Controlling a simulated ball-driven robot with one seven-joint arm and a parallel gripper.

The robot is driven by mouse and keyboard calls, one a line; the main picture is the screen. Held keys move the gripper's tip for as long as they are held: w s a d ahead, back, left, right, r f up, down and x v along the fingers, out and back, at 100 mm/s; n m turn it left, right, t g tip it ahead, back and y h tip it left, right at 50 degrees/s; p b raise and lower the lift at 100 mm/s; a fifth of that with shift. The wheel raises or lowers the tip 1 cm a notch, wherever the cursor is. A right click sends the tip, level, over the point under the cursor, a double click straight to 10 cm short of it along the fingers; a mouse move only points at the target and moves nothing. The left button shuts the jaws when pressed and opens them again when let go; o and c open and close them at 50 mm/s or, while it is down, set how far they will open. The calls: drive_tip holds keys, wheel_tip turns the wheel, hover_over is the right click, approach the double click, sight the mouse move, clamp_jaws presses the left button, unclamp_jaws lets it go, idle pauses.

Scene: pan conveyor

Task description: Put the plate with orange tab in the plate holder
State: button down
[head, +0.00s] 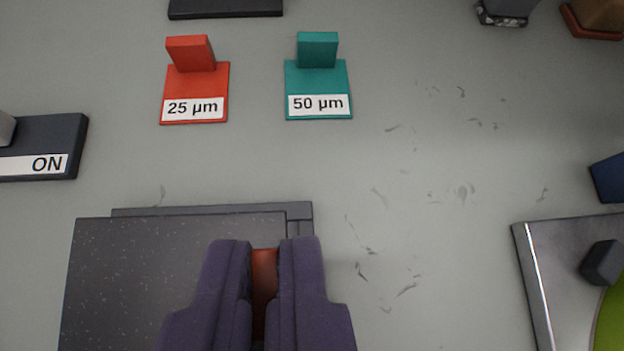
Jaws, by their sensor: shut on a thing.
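My gripper (264,247) is at the bottom centre, its two purple fingers shut on an orange tab (264,273). A dark speckled plate (150,275) lies just left of and partly behind the fingers. It appears to be the plate with the orange tab, but the join is hidden by my gripper. A grey flat piece (210,209) shows along the plate's far edge and right corner; it may be the plate holder. The plate overlaps it, slightly shifted to the left. I cannot tell whether they touch.
A red 25 µm block (195,88) and a teal 50 µm block (318,82) stand beyond. A dark ON switch base (72,135) is at left. A metal-edged unit (560,265) with a green area is at right. Scuffed grey surface between is clear.

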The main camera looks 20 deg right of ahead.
drive_tip(key=shift+f+b, duration=1)
drive_tip(key=shift+f, duration=1)
drive_tip(key=c, duration=1.3)
unclamp_jaws()
drive_tip(key=shift+r, duration=0.1)
drive_tip(key=shift+o, duration=0.2)
drive_tip(key=shift+r, duration=0.1)
drive_tip(key=shift+r+p, duration=0.25)
drive_tip(key=shift+p, duration=0.2)
drive_tip(key=p+v, duration=0.3)
drive_tip(key=v, duration=0.8)
drive_tip(key=shift+s+r+p, duration=0.2)
drive_tip(key=shift+s+p, duration=0.15)
drive_tip(key=shift+p, duration=0.05)
drive_tip(key=shift+w+a, duration=0.1)
